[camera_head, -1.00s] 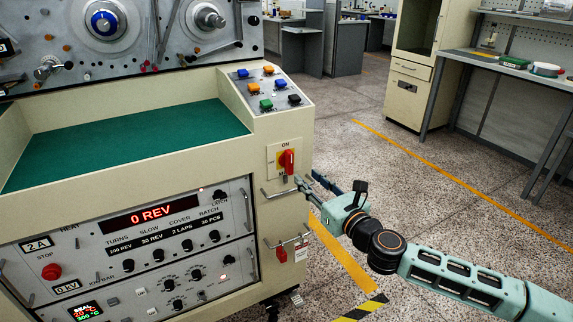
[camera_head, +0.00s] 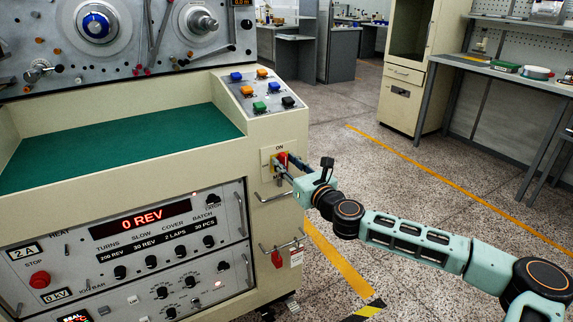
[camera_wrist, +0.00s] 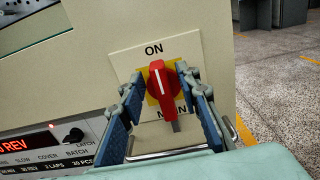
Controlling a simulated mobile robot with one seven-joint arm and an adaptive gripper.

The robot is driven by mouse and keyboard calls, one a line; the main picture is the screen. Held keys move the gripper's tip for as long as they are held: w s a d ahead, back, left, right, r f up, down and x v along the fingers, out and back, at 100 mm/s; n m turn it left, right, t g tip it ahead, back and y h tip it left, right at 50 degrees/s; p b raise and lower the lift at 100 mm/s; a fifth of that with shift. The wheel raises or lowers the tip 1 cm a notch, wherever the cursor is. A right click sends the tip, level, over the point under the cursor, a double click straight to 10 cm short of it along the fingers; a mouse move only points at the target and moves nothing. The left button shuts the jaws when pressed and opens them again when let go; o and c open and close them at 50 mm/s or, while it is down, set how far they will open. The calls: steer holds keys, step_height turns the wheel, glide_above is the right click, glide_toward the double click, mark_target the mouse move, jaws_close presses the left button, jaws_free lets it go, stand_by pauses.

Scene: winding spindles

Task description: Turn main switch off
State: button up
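The red main switch knob (camera_wrist: 163,80) sits on a yellow square on a pale plate, with "ON" printed above and a partly hidden "MAIN" below. Its white line runs roughly upright, toward "ON". In the head view the switch (camera_head: 283,157) is on the machine's front right, partly hidden by my gripper (camera_head: 281,165). In the wrist view my gripper (camera_wrist: 164,92) is open, one blue finger on each side of the knob. Yellow shows between the knob and the fingers; contact cannot be made out.
A metal handle (camera_head: 270,198) is just below the switch. A red padlock-like piece with a tag (camera_head: 277,258) hangs lower. Coloured push buttons (camera_head: 262,90) are on the sloped panel above. The floor to the right is open, with a workbench (camera_head: 490,68) farther back.

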jaws_close()
steer(key=shift+n, duration=0.3)
steer(key=n, duration=0.3)
steer(key=shift+s+a+f+n+b, duration=0.1)
steer(key=shift+s+a+n+b, duration=0.1)
steer(key=shift+a+n+b, duration=0.15)
steer(key=n, duration=0.3)
steer(key=shift+s+a+f+n+b, duration=0.15)
steer(key=shift+a+n+b, duration=0.1)
steer(key=shift+b, duration=0.1)
steer(key=n, duration=0.3)
steer(key=n+b, duration=0.1)
steer(key=n, duration=0.1)
steer(key=shift+s+a+f, duration=0.15)
steer(key=shift+f, duration=0.2)
steer(key=shift+f+n+b, duration=0.2)
steer(key=shift+n+b, duration=0.1)
steer(key=shift+n, duration=0.95)
steer(key=shift+f+n+b, duration=0.15)
steer(key=shift+n+b, duration=0.15)
steer(key=shift+n, duration=0.95)
